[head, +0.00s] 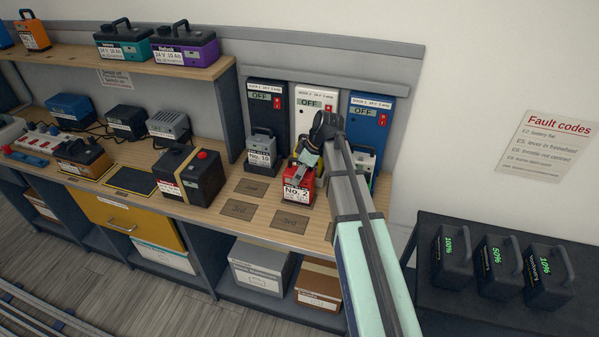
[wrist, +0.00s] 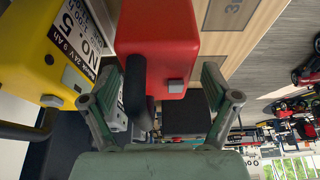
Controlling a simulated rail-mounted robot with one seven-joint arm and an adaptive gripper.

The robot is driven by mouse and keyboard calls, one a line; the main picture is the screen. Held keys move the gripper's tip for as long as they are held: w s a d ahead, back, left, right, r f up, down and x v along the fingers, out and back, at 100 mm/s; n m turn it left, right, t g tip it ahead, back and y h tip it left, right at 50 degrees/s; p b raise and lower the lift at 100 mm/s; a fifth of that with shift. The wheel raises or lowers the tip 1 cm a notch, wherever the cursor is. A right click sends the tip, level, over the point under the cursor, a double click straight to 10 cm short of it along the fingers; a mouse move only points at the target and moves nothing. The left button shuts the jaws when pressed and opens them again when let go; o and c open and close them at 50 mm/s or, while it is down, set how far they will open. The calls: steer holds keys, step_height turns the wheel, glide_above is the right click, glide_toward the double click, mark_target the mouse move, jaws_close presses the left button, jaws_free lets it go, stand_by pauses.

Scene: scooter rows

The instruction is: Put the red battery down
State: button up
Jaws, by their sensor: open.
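The red battery (head: 296,190), labelled No. 2, stands upright on the wooden bench top in the head view, in front of the docks. My gripper (head: 306,163) is at its top, partly hidden by my own arm. In the wrist view the red battery (wrist: 158,35) fills the upper middle. Its black handle (wrist: 139,98) lies between the spread fingers of my gripper (wrist: 160,88). The fingers are open, with a gap on the right side of the handle.
A yellow battery (wrist: 45,35) labelled No. 5 is close on the left in the wrist view. A grey battery (head: 263,153), No. 10, stands left of the red one. Marked squares (head: 240,209) on the bench are bare.

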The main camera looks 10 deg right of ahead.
steer(key=shift+r, duration=0.15)
steer(key=b+v, duration=0.2)
steer(key=v, duration=1)
